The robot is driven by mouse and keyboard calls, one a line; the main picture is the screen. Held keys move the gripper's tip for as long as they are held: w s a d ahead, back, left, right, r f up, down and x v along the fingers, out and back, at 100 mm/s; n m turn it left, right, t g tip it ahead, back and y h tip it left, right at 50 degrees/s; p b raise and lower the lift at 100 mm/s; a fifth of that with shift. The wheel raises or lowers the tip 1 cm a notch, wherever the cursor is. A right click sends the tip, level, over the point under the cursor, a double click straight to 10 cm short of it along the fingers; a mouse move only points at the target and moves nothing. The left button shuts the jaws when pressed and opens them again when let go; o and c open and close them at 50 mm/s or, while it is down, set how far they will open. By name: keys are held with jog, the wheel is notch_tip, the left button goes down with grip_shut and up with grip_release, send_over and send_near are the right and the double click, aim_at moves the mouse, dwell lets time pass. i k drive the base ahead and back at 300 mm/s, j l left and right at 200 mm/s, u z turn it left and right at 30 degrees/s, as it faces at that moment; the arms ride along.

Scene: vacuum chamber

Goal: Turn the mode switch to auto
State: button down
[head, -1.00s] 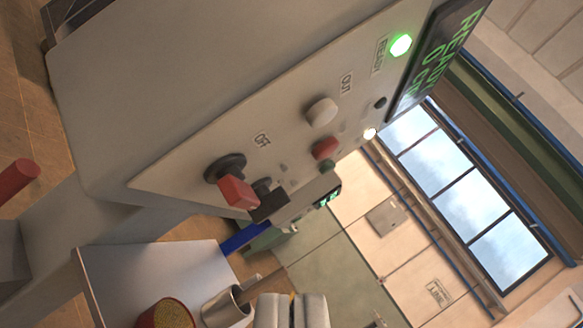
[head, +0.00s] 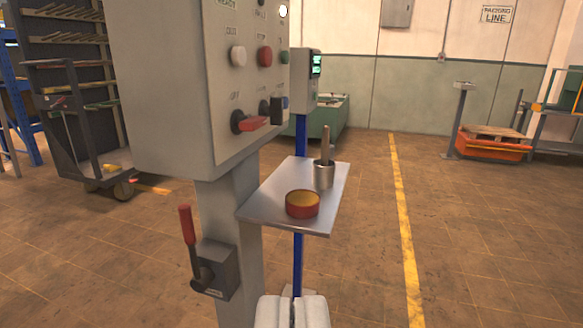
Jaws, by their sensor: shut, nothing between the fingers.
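The grey control box (head: 160,85) stands on a post at the left, its panel facing right. A red rotary handle on a black base (head: 252,124) sits low on the panel under a small label that looks like OFF. Beside it is a small dark knob (head: 264,107), partly hidden by a dark block (head: 280,108) at the panel's edge. I cannot read which one is the mode switch, nor any auto mark. My gripper (head: 291,299) is at the bottom centre, pale fingers shut and empty, well away from the panel.
A white button (head: 238,56) and a red button (head: 265,56) sit higher on the panel. A metal shelf (head: 265,205) juts out right of the post, holding a red round tin (head: 302,204) and a metal cup (head: 324,175). A red-handled lever (head: 186,225) sticks out from the post.

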aim_at(275, 111)
jog(key=i+l, duration=0.2)
jog(key=l, duration=0.15)
jog(key=i+l, duration=0.25)
jog(key=i+l+u, duration=0.1)
jog(key=l, duration=0.35)
jog(key=i, duration=0.1)
